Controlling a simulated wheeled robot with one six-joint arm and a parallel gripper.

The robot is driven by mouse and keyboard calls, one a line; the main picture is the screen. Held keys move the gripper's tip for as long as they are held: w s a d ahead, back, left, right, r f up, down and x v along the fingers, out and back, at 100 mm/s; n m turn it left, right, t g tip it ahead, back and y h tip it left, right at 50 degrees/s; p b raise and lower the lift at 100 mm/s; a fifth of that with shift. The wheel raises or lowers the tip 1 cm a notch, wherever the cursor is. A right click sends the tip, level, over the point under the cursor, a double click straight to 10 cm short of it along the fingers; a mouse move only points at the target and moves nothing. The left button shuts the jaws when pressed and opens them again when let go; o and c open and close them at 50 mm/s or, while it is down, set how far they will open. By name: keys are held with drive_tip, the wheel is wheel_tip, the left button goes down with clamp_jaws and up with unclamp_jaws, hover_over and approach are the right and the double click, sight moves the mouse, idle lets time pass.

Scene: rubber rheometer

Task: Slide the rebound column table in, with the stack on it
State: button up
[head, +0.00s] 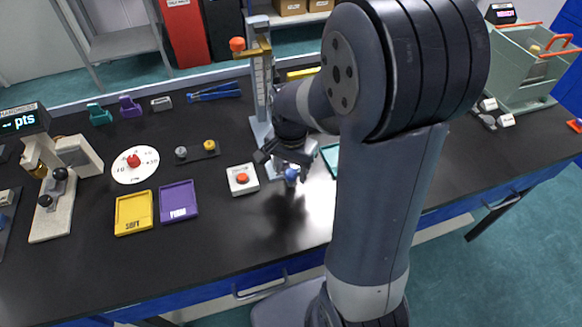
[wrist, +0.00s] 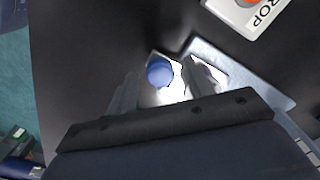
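The rebound column (head: 262,88) stands upright at mid bench, with a scale up its front and an orange-red knob on top. A blue ball knob (head: 291,175) is at the front of its low table, beneath my gripper (head: 287,165). The gripper looks open around the knob. A bright, overexposed metal surface (wrist: 172,93) shows behind the knob. My gripper and arm hide most of the table, and I cannot make out the stack.
A white box with a red DROP button (head: 242,179) sits just left of the gripper. Yellow SOFT (head: 134,225) and purple FIRM (head: 178,215) trays lie further left. The bench front before the gripper is clear.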

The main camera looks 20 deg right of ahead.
clamp_jaws()
idle(0.3)
drive_tip(key=w+p, duration=0.1)
drive_tip(key=w, duration=1)
drive_tip(key=shift+w, duration=0.25)
drive_tip(key=shift+r, duration=0.1)
drive_tip(key=shift+c, duration=2.1)
unclamp_jaws()
drive_tip(key=o, duration=0.5)
drive_tip(key=shift+c, duration=0.2)
wheel_tip(320, 180, up, 7)
drive_tip(key=shift+r, duration=0.2)
